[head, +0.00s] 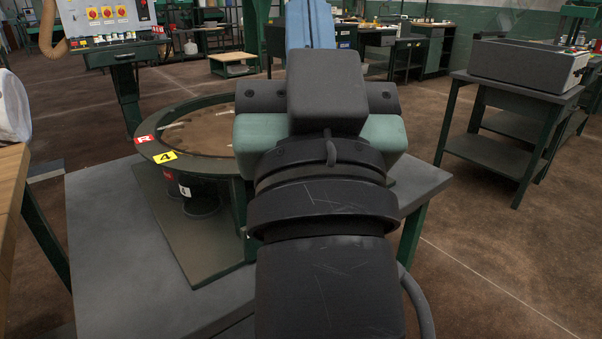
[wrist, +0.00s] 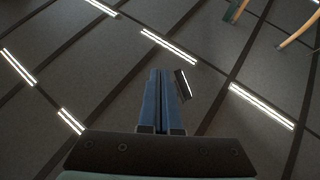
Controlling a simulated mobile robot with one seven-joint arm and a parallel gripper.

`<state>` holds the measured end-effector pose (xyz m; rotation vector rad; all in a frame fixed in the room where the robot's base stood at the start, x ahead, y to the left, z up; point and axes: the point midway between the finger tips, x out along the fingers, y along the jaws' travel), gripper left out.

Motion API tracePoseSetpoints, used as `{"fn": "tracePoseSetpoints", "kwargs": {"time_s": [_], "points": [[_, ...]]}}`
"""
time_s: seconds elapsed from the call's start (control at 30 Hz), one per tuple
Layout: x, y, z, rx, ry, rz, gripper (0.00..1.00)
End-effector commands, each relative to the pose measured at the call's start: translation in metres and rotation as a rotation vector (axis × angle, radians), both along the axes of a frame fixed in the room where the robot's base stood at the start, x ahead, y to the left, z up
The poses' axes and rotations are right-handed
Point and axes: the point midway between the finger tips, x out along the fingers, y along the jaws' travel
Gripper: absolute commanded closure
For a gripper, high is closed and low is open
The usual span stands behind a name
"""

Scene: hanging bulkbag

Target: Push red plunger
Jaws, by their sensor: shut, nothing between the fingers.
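A round dark green ring table (head: 160,152) with a brown top stands left of my arm in the head view. Its rim has a red "R" label (head: 145,139) and a yellow "4" label (head: 165,157). Below the rim hang dark cylinders, one with a red mark (head: 169,175) and one with a white label (head: 185,191). No part is clearly a red plunger; my arm hides part of the ring. My gripper (head: 310,22) points upward, with blue fingers shut and empty, right of the ring. The wrist view shows the shut fingers (wrist: 163,98) against the ceiling.
A grey worktable (head: 110,230) carries the ring. A wooden table edge (head: 10,200) is at the left. A bench with a grey box (head: 530,62) is at the right. Open floor (head: 480,225) lies right of my arm.

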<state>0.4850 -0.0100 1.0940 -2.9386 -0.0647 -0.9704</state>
Motion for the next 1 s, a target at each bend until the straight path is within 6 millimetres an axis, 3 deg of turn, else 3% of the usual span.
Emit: {"fn": "tracePoseSetpoints", "kwargs": {"time_s": [0.03,0.07,0.17,0.3,0.4,0.47,0.6,0.7,0.9,1.0], "points": [[0.014,-0.006,0.007,0.013,0.061,0.014,1.00],[0.023,-0.009,0.002,0.022,0.104,0.028,1.00],[0.054,-0.022,-0.030,0.074,0.271,0.083,1.00],[0.083,-0.045,-0.105,0.209,0.558,0.197,1.00],[0.084,-0.058,-0.162,0.339,0.742,0.292,1.00],[0.076,-0.064,-0.193,0.427,0.837,0.352,1.00],[0.042,-0.072,-0.249,0.660,1.003,0.506,1.00],[0.009,-0.073,-0.274,0.837,1.067,0.626,1.00],[-0.052,-0.073,-0.290,1.128,1.063,0.830,1.00],[-0.073,-0.073,-0.290,1.214,1.031,0.897,1.00]]}}
